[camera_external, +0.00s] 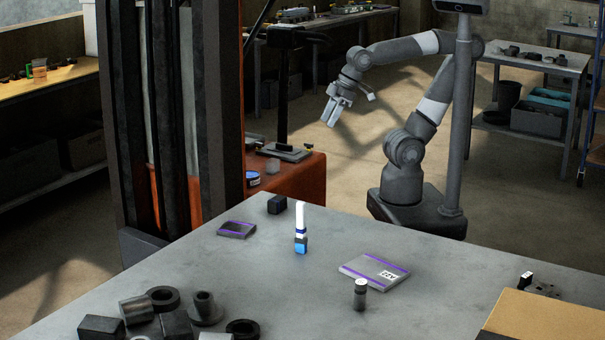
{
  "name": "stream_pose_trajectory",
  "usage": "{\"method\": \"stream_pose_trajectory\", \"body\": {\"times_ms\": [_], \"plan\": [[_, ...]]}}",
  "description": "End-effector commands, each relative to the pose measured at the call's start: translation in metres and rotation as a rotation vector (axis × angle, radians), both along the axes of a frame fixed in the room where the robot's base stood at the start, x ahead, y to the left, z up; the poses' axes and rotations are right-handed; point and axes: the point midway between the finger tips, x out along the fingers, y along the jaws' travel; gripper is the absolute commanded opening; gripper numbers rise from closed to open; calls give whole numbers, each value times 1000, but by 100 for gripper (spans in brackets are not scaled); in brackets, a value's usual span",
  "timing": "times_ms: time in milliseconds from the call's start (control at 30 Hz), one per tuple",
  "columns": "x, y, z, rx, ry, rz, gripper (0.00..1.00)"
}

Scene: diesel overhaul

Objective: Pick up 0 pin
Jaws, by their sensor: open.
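I cannot tell for sure which thing is the pin. A slim upright piece (300,228), white above with dark and blue bands below, stands near the middle of the grey table (250,290). A short dark cylinder (360,294) with a pale top stands upright in front of a flat grey plate (375,271) with purple stripes and a white label. My gripper (332,115) is open and empty. It is raised beyond the table's far edge, pointing down, well apart from these pieces.
A smaller purple-striped block (236,229) and a black block (277,204) lie toward the far edge. Several dark rings and blocks (163,299) crowd the front left. A cardboard-coloured box (545,318) fills the front right, beside a small black part (526,281).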

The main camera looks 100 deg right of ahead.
Motion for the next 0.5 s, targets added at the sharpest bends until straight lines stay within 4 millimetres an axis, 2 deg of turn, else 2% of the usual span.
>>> {"method": "stream_pose_trajectory", "body": {"times_ms": [100,267,500], "plan": [[35,27,16,5,15,58,51],[82,72,32,8,31,131,51],[142,163,40,9,50,238,51]]}}
